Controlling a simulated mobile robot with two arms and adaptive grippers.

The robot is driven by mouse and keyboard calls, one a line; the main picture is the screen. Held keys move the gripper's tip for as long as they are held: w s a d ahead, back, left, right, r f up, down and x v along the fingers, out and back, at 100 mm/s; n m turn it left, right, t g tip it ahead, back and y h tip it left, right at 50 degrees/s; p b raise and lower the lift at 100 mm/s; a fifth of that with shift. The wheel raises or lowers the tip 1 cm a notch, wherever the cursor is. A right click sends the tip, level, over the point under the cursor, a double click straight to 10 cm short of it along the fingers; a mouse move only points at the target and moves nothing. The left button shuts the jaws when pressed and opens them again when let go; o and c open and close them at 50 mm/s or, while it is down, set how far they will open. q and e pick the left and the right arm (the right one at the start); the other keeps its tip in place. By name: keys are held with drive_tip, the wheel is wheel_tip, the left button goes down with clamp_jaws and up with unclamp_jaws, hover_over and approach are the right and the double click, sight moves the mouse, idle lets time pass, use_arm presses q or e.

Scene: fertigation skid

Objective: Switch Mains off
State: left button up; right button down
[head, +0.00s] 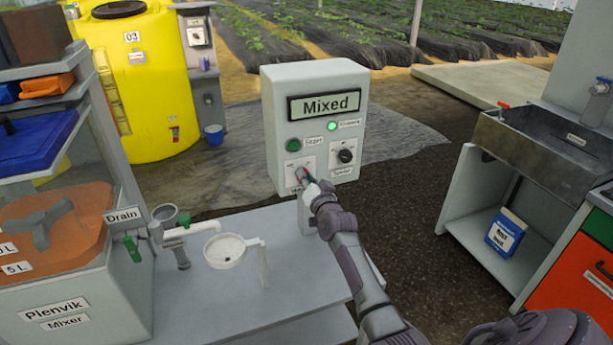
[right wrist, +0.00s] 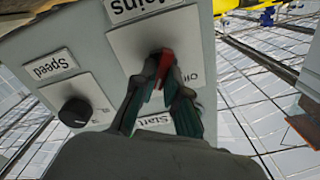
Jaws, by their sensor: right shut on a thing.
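The grey control box (head: 316,125) stands on the bench, its display reading "Mixed". The Mains switch (head: 300,170) is at the box's lower left, mostly covered by my gripper. In the right wrist view its red handle (right wrist: 166,64) shows between my fingertips, with "OFF" printed on the plate beside it. My right gripper (head: 305,180) is shut on this handle; in the right wrist view the fingers (right wrist: 162,85) close around it. I cannot tell the switch's exact position. My left gripper is not in view.
The green Start button (head: 292,145), a lit green lamp (head: 331,126) and the black Speed knob (head: 345,156) are close by on the box. A sink (head: 540,145) is right.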

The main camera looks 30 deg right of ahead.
drive_tip(key=shift+w+a+r+n+p, duration=0.1)
drive_tip(key=shift+n+p, duration=0.2)
drive_tip(key=shift+n, duration=2.25)
drive_tip(key=shift+a+n+p, duration=0.15)
drive_tip(key=shift+n+p, duration=0.1)
drive_tip(key=shift+n, duration=2.35)
drive_tip(key=shift+w+a+r+n+p, duration=0.1)
drive_tip(key=shift+n+p, duration=0.2)
drive_tip(key=shift+n, duration=2.25)
drive_tip(key=c, duration=1.2)
unclamp_jaws()
drive_tip(key=shift+f, duration=0.2)
